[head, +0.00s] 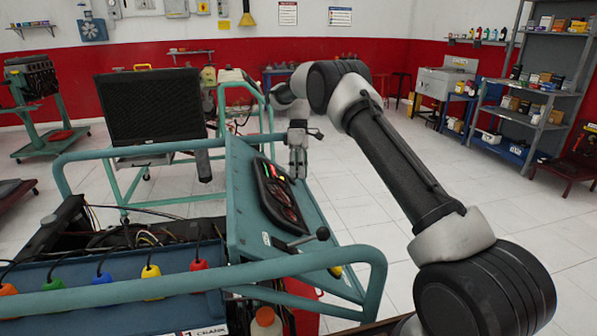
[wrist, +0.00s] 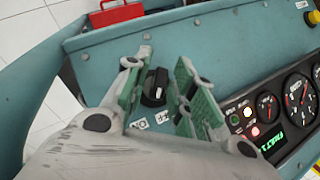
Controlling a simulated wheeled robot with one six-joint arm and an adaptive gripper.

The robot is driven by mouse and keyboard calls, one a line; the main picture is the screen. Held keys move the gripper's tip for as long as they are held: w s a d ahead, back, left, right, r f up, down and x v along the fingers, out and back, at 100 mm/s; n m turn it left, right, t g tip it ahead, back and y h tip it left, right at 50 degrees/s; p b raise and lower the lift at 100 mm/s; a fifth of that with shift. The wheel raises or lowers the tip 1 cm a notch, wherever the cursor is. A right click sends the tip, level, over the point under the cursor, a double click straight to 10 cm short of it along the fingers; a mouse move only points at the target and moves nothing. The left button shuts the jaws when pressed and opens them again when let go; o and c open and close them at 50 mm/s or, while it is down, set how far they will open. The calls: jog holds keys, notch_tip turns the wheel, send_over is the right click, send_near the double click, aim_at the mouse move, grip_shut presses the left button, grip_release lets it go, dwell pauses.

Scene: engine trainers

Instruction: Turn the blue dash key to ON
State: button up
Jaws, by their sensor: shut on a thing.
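The dash key (wrist: 154,86) shows in the wrist view as a black rotary knob with a white mark, set in the teal-blue dash panel (wrist: 225,45). Two small white labels (wrist: 163,119) sit just below it. My gripper (wrist: 162,72) has its green-padded fingers on either side of the knob and is shut on it. In the head view my gripper (head: 297,168) reaches down at the far end of the sloping dash panel (head: 240,205); the key is too small or hidden to make out there.
The gauge cluster (wrist: 285,110) with lit lamps and a green display lies right of my gripper. A red part (wrist: 116,13) and yellow button (wrist: 312,18) are near the panel edges. A black-knobbed lever (head: 322,233) and teal frame rails (head: 372,285) stand nearer. Floor right is open.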

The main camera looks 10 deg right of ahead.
dwell(0.4)
jog(key=o, duration=0.7)
jog(key=v, duration=0.7)
jog(key=shift+w+r, duration=0.2)
